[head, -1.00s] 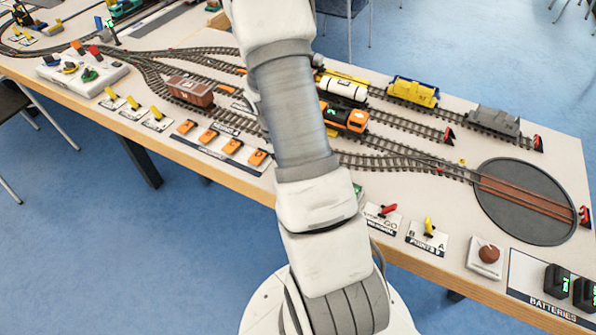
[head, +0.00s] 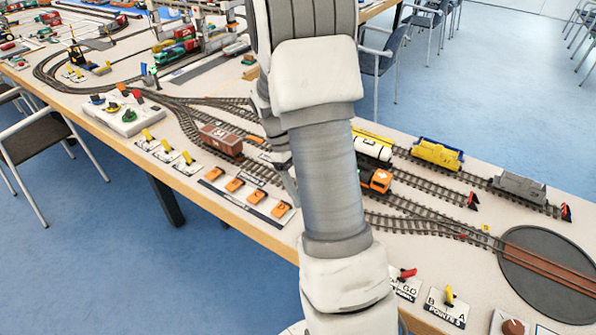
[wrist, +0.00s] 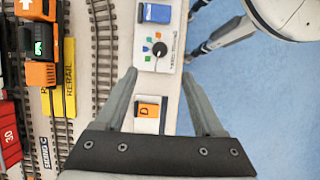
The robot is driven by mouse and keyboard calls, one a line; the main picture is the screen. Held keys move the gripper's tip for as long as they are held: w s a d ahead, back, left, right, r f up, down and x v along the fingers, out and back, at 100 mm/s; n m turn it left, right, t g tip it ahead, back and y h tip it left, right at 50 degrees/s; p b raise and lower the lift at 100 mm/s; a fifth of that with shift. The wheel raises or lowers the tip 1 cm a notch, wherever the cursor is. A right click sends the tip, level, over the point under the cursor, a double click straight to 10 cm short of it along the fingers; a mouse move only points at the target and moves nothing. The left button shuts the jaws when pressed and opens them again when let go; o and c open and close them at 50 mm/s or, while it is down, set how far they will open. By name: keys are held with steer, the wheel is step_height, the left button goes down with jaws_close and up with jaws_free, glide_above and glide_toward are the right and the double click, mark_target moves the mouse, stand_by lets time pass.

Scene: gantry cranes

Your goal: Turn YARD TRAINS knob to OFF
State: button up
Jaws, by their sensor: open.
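In the wrist view, a small black knob (wrist: 159,49) sits on a white plate with coloured marks around it. Its label is too small to read, so I cannot tell whether it is YARD TRAINS. My gripper (wrist: 158,73) is open and empty, its fingertips pointing towards that plate, with the knob just beyond and between them. In the head view, a white box (head: 128,124) with blue, yellow and green knobs on top stands on the left part of the table; its labels are unreadable. My arm hides part of the table, and my fingers are not clear there.
An orange button marked D (wrist: 149,110) lies between my fingers, and a blue switch (wrist: 155,12) is beyond the knob. Tracks with a brown wagon (head: 221,140) and a yellow wagon (head: 437,153) cover the table. A chair (head: 45,140) stands at the left.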

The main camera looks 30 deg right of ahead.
steer(key=shift+v, duration=2.1)
steer(key=s+a+r+m+t+p, duration=0.2)
steer(key=s+a+r+t, duration=0.2)
steer(key=a+r, duration=0.7)
steer(key=s+a+r+m+t+y, duration=0.1)
steer(key=s+a+r+t, duration=0.1)
steer(key=s+a+r, duration=0.1)
steer(key=s+a+r+m+t+p, duration=0.1)
steer(key=s+a+r+t, duration=0.2)
steer(key=s+r, duration=0.2)
steer(key=shift+s+a+r+m+t+y, duration=0.2)
steer(key=shift+s+m+t+y, duration=0.15)
steer(key=shift+s, duration=1.05)
